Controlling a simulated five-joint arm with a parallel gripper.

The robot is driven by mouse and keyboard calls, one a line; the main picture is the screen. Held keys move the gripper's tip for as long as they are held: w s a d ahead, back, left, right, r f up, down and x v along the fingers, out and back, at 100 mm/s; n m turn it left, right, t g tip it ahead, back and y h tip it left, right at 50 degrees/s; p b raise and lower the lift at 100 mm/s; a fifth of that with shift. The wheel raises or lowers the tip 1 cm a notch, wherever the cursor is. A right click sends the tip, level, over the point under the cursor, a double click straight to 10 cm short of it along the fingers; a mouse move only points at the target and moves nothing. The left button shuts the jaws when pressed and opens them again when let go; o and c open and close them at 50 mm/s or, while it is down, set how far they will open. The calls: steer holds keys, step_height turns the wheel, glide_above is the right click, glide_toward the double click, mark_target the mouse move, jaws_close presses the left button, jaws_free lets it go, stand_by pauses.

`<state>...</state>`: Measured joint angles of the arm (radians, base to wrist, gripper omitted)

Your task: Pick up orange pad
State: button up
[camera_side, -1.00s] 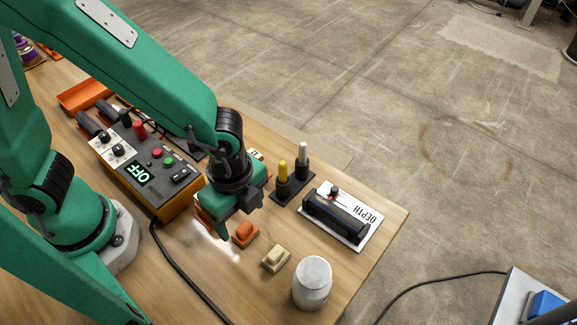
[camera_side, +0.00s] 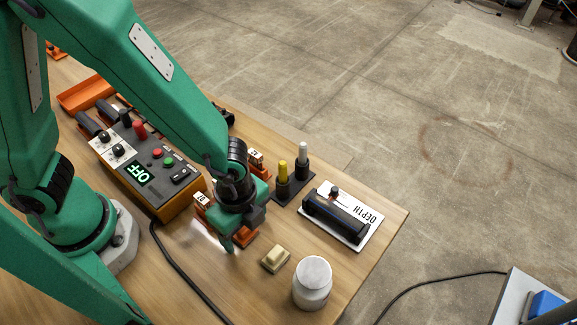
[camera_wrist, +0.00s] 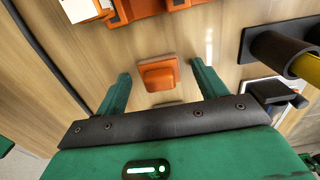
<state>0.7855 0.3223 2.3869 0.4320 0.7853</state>
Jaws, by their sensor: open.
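The orange pad (camera_wrist: 158,75) lies on the wooden table, a small block with a raised middle on a flat base. In the wrist view it sits between the fingers of my gripper (camera_wrist: 160,72), with a gap on each side. My gripper is open and holds nothing. In the side view my gripper (camera_side: 243,229) is low over the orange pad (camera_side: 246,239), which is mostly hidden by the fingers.
A cream pad (camera_side: 276,258) and a white jar (camera_side: 312,283) stand nearby at the front right. A control box (camera_side: 160,168) is to the left. A holder with yellow and grey rods (camera_side: 291,185) and a depth gauge (camera_side: 340,217) are to the right.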

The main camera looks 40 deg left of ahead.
steer(key=shift+f, duration=0.1)
stand_by(0.4)
steer(key=c, duration=1.1)
steer(key=shift+o, duration=0.2)
steer(key=shift+r, duration=5.05)
